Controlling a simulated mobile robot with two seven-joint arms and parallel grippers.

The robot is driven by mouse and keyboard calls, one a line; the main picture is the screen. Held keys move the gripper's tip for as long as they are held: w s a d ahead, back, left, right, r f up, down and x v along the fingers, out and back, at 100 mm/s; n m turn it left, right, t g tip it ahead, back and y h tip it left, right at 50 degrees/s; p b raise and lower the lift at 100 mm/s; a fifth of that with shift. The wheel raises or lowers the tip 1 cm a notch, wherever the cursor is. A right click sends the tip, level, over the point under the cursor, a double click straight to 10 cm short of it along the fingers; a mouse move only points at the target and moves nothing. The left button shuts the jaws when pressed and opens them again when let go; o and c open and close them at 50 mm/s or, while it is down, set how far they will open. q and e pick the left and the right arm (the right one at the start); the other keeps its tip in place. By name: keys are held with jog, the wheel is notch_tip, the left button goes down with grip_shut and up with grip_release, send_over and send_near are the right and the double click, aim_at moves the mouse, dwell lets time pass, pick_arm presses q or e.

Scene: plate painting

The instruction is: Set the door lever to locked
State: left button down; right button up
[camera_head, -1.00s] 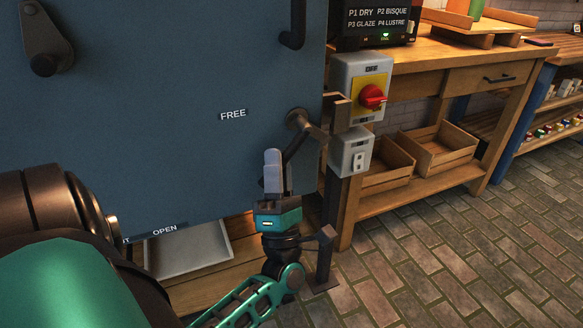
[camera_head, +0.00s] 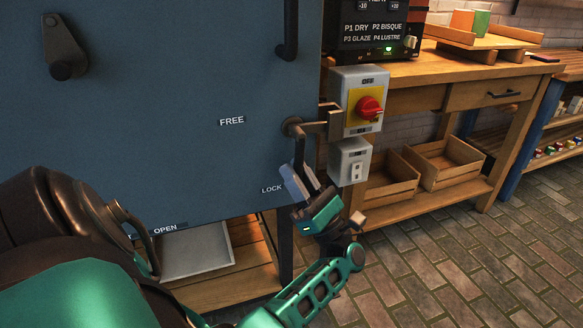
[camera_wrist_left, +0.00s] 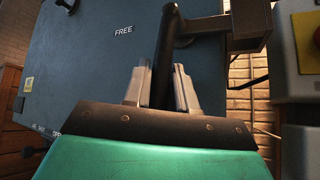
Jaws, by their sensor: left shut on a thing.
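The door lever (camera_head: 299,150) is a dark bar on a round pivot at the right edge of the blue-grey door (camera_head: 180,100). It hangs nearly straight down from the pivot. The FREE label (camera_head: 231,121) is left of the pivot, and the LOCK label (camera_head: 271,188) is below, just left of my fingers. My left gripper (camera_head: 298,180) is shut on the lever's lower part. In the left wrist view the lever (camera_wrist_left: 168,50) runs down between the two grey fingertips (camera_wrist_left: 160,85), which hide its end. My right gripper is not in view.
A switch box (camera_head: 345,90) with a red knob and a smaller grey box (camera_head: 349,162) stand close right of the lever. A wooden bench (camera_head: 470,95) with crates is further right. Another dark handle (camera_head: 66,50) is on the door's upper left.

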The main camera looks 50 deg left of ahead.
pick_arm(q)
jog(key=shift+w+d+n+g+h, duration=0.1)
jog(key=shift+w+n+g+h, duration=0.15)
jog(key=shift+n+g+h, duration=0.5)
jog(key=shift+n+g+y, duration=0.25)
jog(key=shift+n+g, duration=0.1)
jog(key=shift+g, duration=0.1)
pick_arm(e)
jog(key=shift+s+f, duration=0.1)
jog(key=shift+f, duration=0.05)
pick_arm(q)
jog(key=c, duration=1.3)
grip_release()
jog(key=shift+w, duration=0.1)
jog(key=shift+d, duration=0.1)
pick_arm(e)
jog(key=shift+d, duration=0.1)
